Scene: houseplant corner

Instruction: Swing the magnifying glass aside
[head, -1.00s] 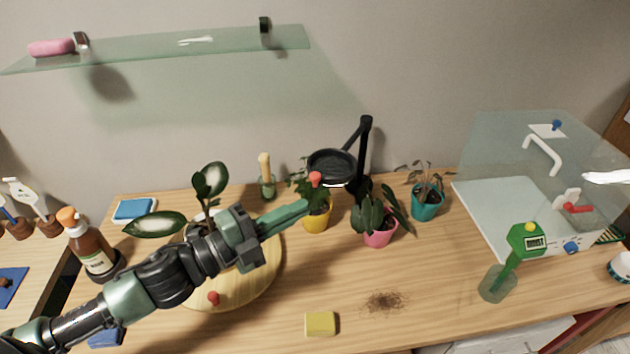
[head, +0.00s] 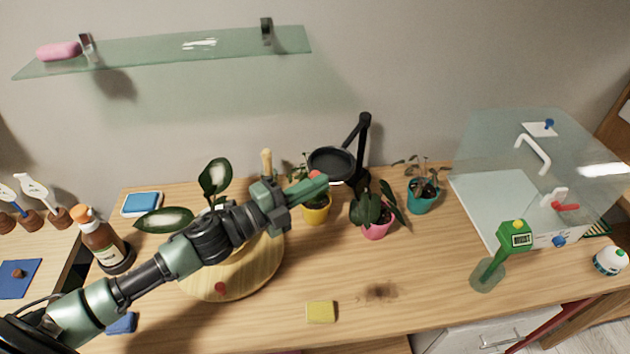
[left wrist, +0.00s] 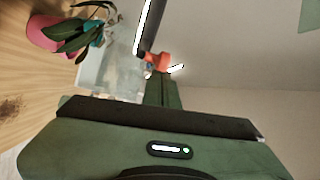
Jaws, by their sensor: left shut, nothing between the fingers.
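The magnifying glass, a dark round head (head: 331,163) on a jointed black arm and post (head: 361,150), stands at the back behind the small pots. A red knob (head: 315,175) sits at its front rim, above the yellow pot. My left gripper (head: 322,184) is shut and empty. Its fingertips overlap the knob in the head view. In the left wrist view the red knob (left wrist: 153,60) is right at the tips of the fingers (left wrist: 163,80), beside a dark bar with a bright edge. I cannot tell whether they touch. My right gripper is out of view.
Close by are a yellow pot (head: 317,214), a pink pot (head: 376,229) and a teal pot (head: 422,196). A wooden round stand (head: 265,265) lies under my left arm. A glass case (head: 530,150) stands at right. The front middle has a yellow sponge (head: 321,311) and soil.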

